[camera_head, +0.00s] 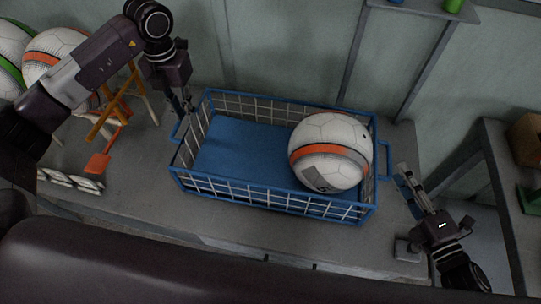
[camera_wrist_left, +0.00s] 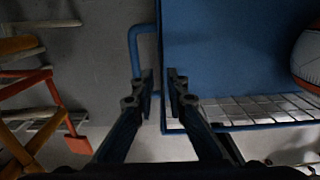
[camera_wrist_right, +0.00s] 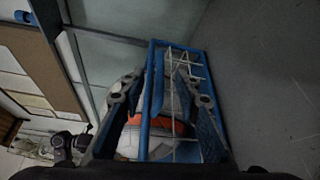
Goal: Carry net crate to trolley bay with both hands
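The net crate (camera_head: 262,197) is a blue-framed basket with white wire mesh sides and a blue floor, standing on a grey bench. A white ball with an orange and grey band (camera_head: 330,152) sits in its right half. My left gripper (camera_head: 186,108) is at the crate's left end; in the left wrist view its fingers (camera_wrist_left: 160,82) are parted near the blue left handle (camera_wrist_left: 133,48). Contact is unclear. My right gripper (camera_head: 404,172) is just right of the crate's right handle (camera_head: 385,162). In the right wrist view its fingers (camera_wrist_right: 160,88) are spread wide, facing the crate's end.
More balls (camera_head: 52,52) and an orange and wooden folding stand (camera_head: 110,120) are at the left of the bench (camera_head: 125,205). A metal frame (camera_head: 505,200) stands at the right. A shelf (camera_head: 425,8) is on the wall above. Bare bench lies in front of the crate.

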